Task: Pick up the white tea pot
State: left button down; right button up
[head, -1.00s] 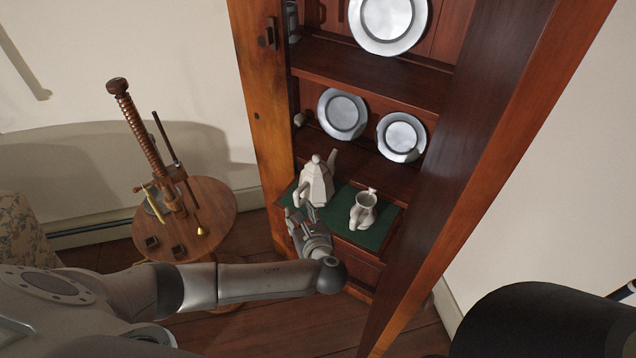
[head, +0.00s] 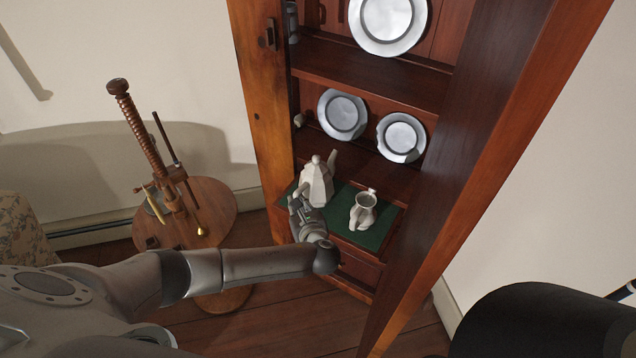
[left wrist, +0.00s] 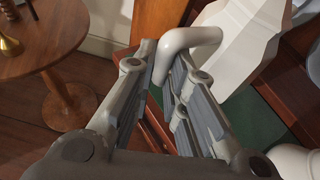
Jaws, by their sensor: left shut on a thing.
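The white tea pot (head: 316,184) stands upright on a green cloth (head: 343,207) on the cabinet's lower shelf. It has a domed lid with a knob, and its spout points up to the right. My left gripper (head: 297,199) is at the pot's near left side, by the handle. In the left wrist view my left gripper (left wrist: 163,82) is shut on the pot's handle (left wrist: 190,40), which runs between its fingers; the pot's faceted body (left wrist: 245,40) is just beyond. My right gripper is not in view.
A white pitcher (head: 363,210) stands on the cloth right of the pot. Pewter plates (head: 342,114) lean on the shelf above. The cabinet's side walls (head: 268,110) flank the shelf. A round wooden table (head: 212,208) with a wooden screw press stands to the left.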

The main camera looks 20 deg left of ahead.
pick_arm(q)
jog(key=shift+w+r, duration=0.1)
dwell(0.4)
jog(key=shift+r, duration=0.15)
